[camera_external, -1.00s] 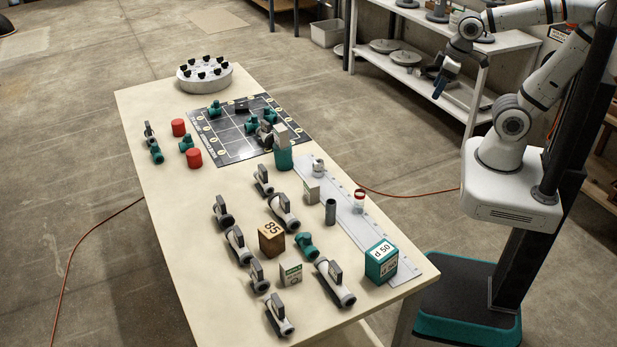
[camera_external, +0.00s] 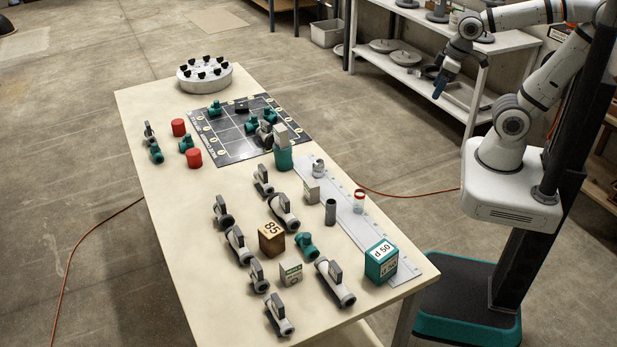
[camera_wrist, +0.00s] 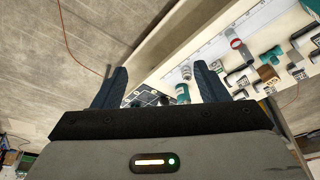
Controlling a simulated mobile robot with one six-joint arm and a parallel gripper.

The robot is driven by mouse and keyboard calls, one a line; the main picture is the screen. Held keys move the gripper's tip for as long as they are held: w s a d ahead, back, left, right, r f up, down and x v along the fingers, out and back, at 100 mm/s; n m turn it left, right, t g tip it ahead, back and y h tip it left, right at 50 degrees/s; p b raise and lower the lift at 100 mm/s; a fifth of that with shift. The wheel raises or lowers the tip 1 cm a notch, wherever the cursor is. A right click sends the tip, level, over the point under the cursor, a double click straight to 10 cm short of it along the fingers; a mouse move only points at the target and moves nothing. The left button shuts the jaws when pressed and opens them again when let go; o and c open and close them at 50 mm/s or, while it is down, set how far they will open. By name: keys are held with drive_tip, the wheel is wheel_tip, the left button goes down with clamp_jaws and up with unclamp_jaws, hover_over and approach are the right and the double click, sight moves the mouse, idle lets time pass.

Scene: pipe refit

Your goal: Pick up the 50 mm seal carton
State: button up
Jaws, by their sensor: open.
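A teal and white box marked "d 50" (camera_external: 381,262), which fits the 50 mm seal carton, stands upright on the near right corner of the table, by the grey ruler strip. In the wrist view a teal shape (camera_wrist: 311,8), probably the same box, is cut off at the upper right corner. My gripper (camera_external: 438,92) hangs in the air right of the table, well away from the box. In the wrist view my gripper (camera_wrist: 160,78) has its two dark blue fingers wide apart, with nothing between them.
The table (camera_external: 185,240) carries several grey and teal valves, a wooden block marked 85 (camera_external: 271,238), small cartons (camera_external: 291,274) and a red-topped cylinder (camera_external: 360,200) near the box. A white shelf (camera_external: 415,85) stands behind my gripper.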

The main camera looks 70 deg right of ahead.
drive_tip(key=shift+o, duration=0.4)
idle(0.3)
drive_tip(key=n+g+b, duration=0.3)
drive_tip(key=n+b, duration=0.1)
drive_tip(key=n, duration=0.4)
hover_over(311, 183)
drive_tip(key=f, duration=1.5)
drive_tip(key=d+f, duration=0.1)
drive_tip(key=f, duration=0.6)
drive_tip(key=shift+s+f, duration=0.3)
drive_tip(key=shift+w+a+f, duration=0.1)
drive_tip(key=shift+a+f, duration=0.1)
drive_tip(key=shift+f, duration=0.15)
drive_tip(key=f+p, duration=0.1)
drive_tip(key=f, duration=0.3)
drive_tip(key=f+p, duration=0.1)
drive_tip(key=f, duration=0.2)
drive_tip(key=shift+w+a+f, duration=0.2)
drive_tip(key=shift+f, duration=0.15)
